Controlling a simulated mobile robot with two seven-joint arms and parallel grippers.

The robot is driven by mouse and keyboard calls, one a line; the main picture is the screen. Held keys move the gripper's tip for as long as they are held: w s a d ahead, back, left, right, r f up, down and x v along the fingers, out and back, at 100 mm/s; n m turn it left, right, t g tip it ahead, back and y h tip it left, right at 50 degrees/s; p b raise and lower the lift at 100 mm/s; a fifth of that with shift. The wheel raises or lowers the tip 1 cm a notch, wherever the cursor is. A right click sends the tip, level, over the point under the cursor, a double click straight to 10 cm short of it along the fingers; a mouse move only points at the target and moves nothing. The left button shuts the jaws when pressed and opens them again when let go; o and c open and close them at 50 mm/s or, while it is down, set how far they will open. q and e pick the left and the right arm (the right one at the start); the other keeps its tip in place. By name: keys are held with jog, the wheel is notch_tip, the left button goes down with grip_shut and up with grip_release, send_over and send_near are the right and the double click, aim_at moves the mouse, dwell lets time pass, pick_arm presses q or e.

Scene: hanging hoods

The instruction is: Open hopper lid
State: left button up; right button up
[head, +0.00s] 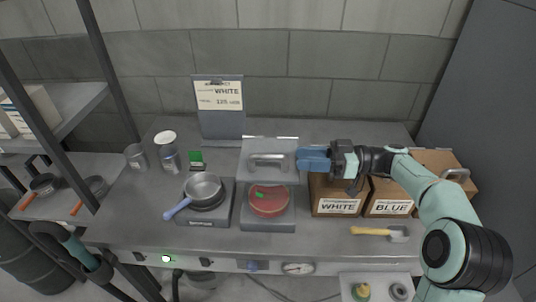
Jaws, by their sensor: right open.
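My right gripper (313,160) has blue fingers pointing left. They are at the right edge of a grey panel with a bar handle (267,160), which looks like a lid. I cannot tell whether they touch it. The gripper is open and nothing shows between its fingers. The brown box labelled WHITE (338,206) stands below and right of the fingers, its top partly hidden by my arm. The brown box labelled BLUE (390,207) is beside it, also partly covered. A handle (456,175) shows at the far right. Part of my left arm shows at lower left, without a clear gripper.
A red dish (268,203) sits in front of the grey panel. A grey pan (203,187) stands on a burner left of it. A scoop (381,232) lies near the front edge. A sign stand (221,110) and cans (166,148) are behind. Dark posts stand at left.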

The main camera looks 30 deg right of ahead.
aim_at(279, 157)
jog(key=x, duration=1)
jog(key=shift+d, duration=0.1)
jog(key=shift+c, duration=0.2)
jog(key=shift+w, duration=0.1)
grip_shut()
